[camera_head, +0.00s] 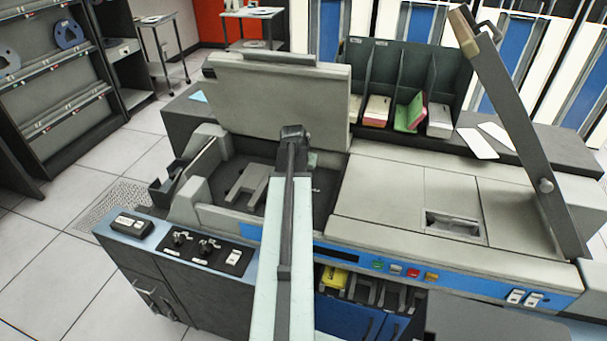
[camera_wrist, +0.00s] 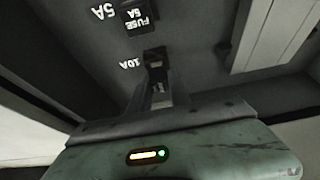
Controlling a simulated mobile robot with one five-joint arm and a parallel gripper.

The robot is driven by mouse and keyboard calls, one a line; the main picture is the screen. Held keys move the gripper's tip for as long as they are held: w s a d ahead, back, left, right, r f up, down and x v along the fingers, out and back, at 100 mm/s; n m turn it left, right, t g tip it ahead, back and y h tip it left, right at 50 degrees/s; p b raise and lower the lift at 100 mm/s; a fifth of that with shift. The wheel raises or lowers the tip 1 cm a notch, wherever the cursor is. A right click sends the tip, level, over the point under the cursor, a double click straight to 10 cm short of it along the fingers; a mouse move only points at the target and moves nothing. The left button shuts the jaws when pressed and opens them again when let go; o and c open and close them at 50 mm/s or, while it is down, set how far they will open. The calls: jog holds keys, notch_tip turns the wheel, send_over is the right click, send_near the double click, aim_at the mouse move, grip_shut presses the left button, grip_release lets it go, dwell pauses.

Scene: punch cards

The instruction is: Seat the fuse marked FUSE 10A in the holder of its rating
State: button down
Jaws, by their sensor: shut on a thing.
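In the wrist view, my gripper (camera_wrist: 158,92) points at a dark panel with upside-down white markings. It is shut on a small dark block (camera_wrist: 155,58) at the fingertips, beside the 10A marking (camera_wrist: 130,63). I take the block for the 10A fuse, but its label is not readable. Whether it is in the holder or just in front of it I cannot tell. A dark fuse marked FUSE 5A (camera_wrist: 141,14) sits next to the 5A marking (camera_wrist: 104,12). In the head view my arm reaches into the open machine bay, and the fingertips are hidden.
The machine's raised grey lid (camera_head: 275,95) stands behind my arm. A grey bracket-like part (camera_head: 248,184) lies in the bay to the left. A tilted dark bar (camera_head: 520,130) rises at right. Card bins (camera_head: 445,70) stand behind the flat covers (camera_head: 385,195).

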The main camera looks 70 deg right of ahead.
jog(key=c, duration=1.1)
grip_release()
jog(key=shift+c, duration=0.2)
jog(key=shift+r, duration=0.1)
jog(key=p+v, duration=0.7)
jog(key=shift+r, duration=0.35)
jog(key=shift+s+a, duration=0.1)
